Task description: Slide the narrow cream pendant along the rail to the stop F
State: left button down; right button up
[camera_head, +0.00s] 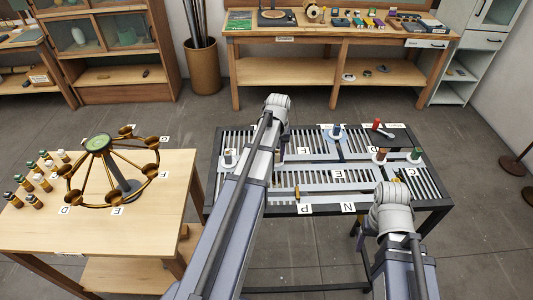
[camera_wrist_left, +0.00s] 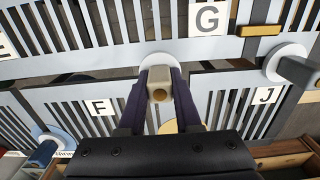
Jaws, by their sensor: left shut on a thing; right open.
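In the left wrist view, a narrow cream pendant (camera_wrist_left: 158,84) with a round gold spot stands at a round pale disc (camera_wrist_left: 160,61) on the grey rail plate. My left gripper (camera_wrist_left: 160,92) is shut on it, with a dark purple finger on either side. The F label (camera_wrist_left: 100,107) lies to the left of the pendant; it also shows in the head view (camera_head: 303,150). In the head view, my left arm hides the left gripper and the pendant. My right gripper (camera_head: 362,228) is at the table's front edge, open, its fingers mostly hidden.
In the left wrist view, the G label (camera_wrist_left: 208,18) and J label (camera_wrist_left: 267,96) lie to the right, with a grey pendant (camera_wrist_left: 298,70) and gold bar (camera_wrist_left: 259,30). Blue (camera_head: 337,132), brown (camera_head: 380,155) and green (camera_head: 416,155) pieces stand on the slatted table.

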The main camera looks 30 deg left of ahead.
pick_arm(q)
jog(key=shift+w+d, duration=0.95)
jog(key=shift+d, duration=0.6)
jog(key=shift+w+d, duration=0.95)
jog(key=shift+d, duration=0.55)
jog(key=shift+w+d, duration=0.95)
jog(key=shift+d, duration=0.6)
jog(key=c, duration=0.5)
grip_release()
notch_tip(320, 180, up, 8)
jog(key=p, duration=0.8)
